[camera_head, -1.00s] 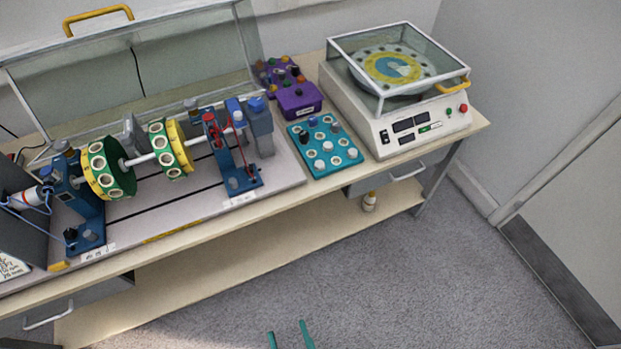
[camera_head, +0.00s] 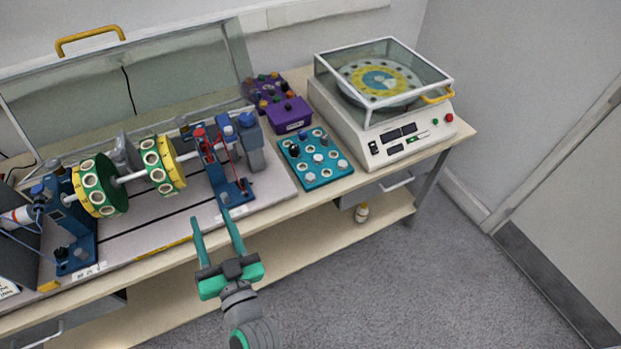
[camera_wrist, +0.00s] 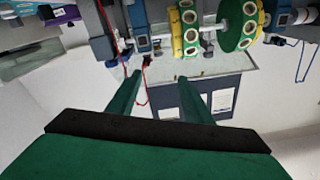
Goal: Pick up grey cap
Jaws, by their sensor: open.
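A teal tray (camera_head: 337,172) on the bench holds several round caps, most of them pale, with a dark one and a bluish-grey one among them. A pale grey cap (camera_head: 318,157) sits near its middle; I cannot tell for sure which cap is the grey one of the task. My gripper (camera_head: 211,217) is open and empty, in front of the bench by the rotor rig, left of and nearer than the tray. Its two green fingers also show in the wrist view (camera_wrist: 159,77), with nothing between them.
The rotor rig (camera_head: 130,178) with green and yellow discs fills the bench's left. A purple box (camera_head: 290,115) stands behind the tray, a white balancing machine (camera_head: 400,148) with a clear lid on its right. Floor in front is clear.

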